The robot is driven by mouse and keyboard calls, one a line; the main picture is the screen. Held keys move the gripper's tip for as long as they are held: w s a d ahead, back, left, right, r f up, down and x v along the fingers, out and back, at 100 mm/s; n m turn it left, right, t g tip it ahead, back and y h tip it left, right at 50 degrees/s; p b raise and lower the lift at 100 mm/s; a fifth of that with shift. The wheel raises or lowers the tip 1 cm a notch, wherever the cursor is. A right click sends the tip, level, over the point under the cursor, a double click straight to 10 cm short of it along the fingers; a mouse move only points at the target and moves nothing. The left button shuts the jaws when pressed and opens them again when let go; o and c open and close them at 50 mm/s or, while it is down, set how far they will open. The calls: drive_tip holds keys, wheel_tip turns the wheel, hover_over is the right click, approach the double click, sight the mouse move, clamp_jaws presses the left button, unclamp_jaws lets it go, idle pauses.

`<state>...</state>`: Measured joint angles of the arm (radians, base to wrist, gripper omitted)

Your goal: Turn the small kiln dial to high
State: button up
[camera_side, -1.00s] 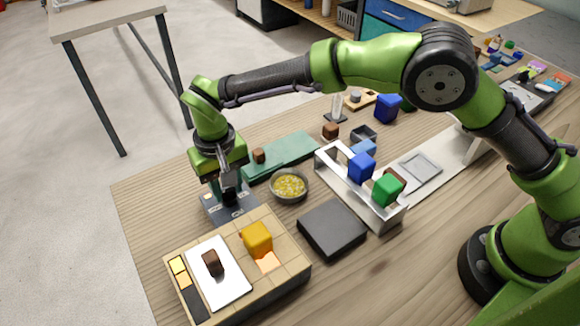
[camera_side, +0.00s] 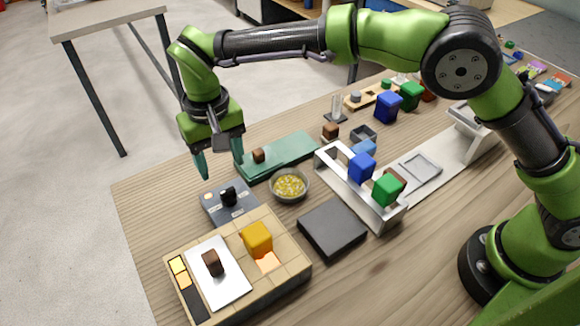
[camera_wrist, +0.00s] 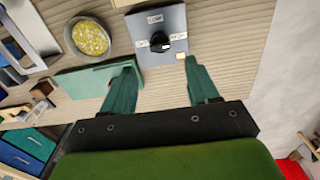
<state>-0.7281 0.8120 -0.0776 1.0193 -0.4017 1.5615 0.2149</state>
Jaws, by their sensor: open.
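The dial box (camera_side: 211,210) is a small grey-blue block on the wooden table, with a black knob (camera_side: 229,196) on top. In the wrist view the box (camera_wrist: 174,18) shows small white labels around the black knob (camera_wrist: 160,41), too small to read surely. I cannot tell which label the knob points to. My gripper (camera_side: 221,172) is open and empty, with teal fingers pointing down, raised above the box and apart from the knob. In the wrist view my gripper's fingertips (camera_wrist: 159,65) are spread, with the knob beyond the gap between them.
A tan tiled block (camera_side: 290,273) with a white plate and yellow cube stands in front. A bowl of yellow bits (camera_side: 290,186), a green mat (camera_side: 290,158) and a dark slab (camera_side: 332,228) lie to the right. A metal rack (camera_side: 382,214) holds blue and green blocks.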

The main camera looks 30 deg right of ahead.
wheel_tip(320, 180, up, 10)
drive_tip(key=shift+f, duration=0.2)
drive_tip(key=s+d+r+t+y, duration=0.1)
drive_tip(key=s+d, duration=0.1)
drive_tip(key=d, duration=0.6)
drive_tip(key=s+d+r+t+y, duration=0.1)
drive_tip(key=s+d, duration=0.2)
drive_tip(key=d, duration=0.5)
drive_tip(key=s+d+m+t, duration=0.3)
drive_tip(key=s+d+t, duration=0.2)
drive_tip(key=s+d, duration=0.9)
drive_tip(key=shift+d+m, duration=0.4)
drive_tip(key=shift+d, duration=0.5)
